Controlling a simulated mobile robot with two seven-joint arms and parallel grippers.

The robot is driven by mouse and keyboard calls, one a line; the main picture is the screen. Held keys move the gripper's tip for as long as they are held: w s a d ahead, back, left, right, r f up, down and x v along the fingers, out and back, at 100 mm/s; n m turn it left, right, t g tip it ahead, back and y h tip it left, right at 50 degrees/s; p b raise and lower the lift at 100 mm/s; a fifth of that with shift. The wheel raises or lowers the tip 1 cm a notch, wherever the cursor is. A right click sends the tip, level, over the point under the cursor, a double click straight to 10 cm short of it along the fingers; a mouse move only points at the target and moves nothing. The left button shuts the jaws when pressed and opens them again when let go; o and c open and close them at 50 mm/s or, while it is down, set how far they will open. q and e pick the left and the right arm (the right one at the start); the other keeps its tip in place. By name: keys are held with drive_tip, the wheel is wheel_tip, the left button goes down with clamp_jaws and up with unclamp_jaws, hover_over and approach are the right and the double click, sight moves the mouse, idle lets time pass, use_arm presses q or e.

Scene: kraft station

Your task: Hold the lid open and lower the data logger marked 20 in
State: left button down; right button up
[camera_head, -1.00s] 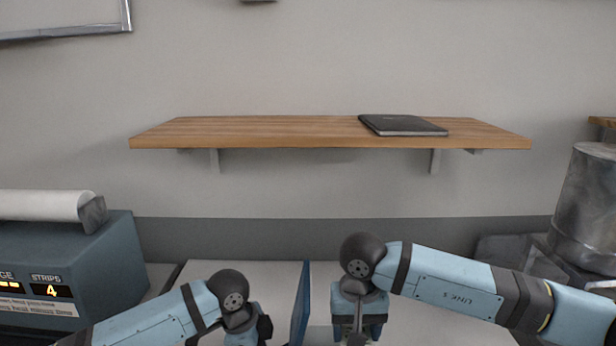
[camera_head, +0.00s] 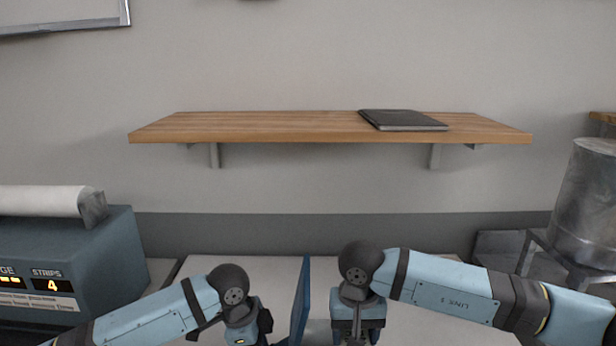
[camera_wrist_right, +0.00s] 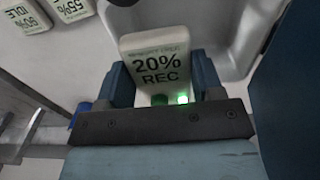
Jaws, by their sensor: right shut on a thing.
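The data logger (camera_wrist_right: 158,62), a pale block reading "20% REC" with a lit green light, is between the blue fingers of my right gripper (camera_wrist_right: 162,80) in the right wrist view. That gripper is shut on it. In the head view, the blue lid (camera_head: 301,300) stands upright, seen nearly edge-on, between my two arms. My left gripper (camera_head: 262,325) is beside the lid on its left. Its fingertips are hidden below the frame, so I cannot tell whether it touches the lid. The right gripper's fingertips and the logger are out of the head view.
Other loggers (camera_wrist_right: 72,8) lie at the upper left of the right wrist view, beside a pale moulded tray (camera_wrist_right: 232,60). A blue-grey machine (camera_head: 95,265) stands left and a metal canister (camera_head: 590,205) right. A shelf (camera_head: 250,128) with a dark notebook (camera_head: 402,120) is behind.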

drive_tip(key=shift+f, duration=2.15)
drive_tip(key=o, duration=1)
use_arm(q)
drive_tip(key=shift+a, duration=0.25)
use_arm(e)
drive_tip(key=shift+o, duration=0.2)
drive_tip(key=shift+a, duration=0.15)
drive_tip(key=shift+w+f, duration=0.1)
use_arm(q)
drive_tip(key=shift+d, duration=0.1)
use_arm(e)
drive_tip(key=shift+d, duration=0.25)
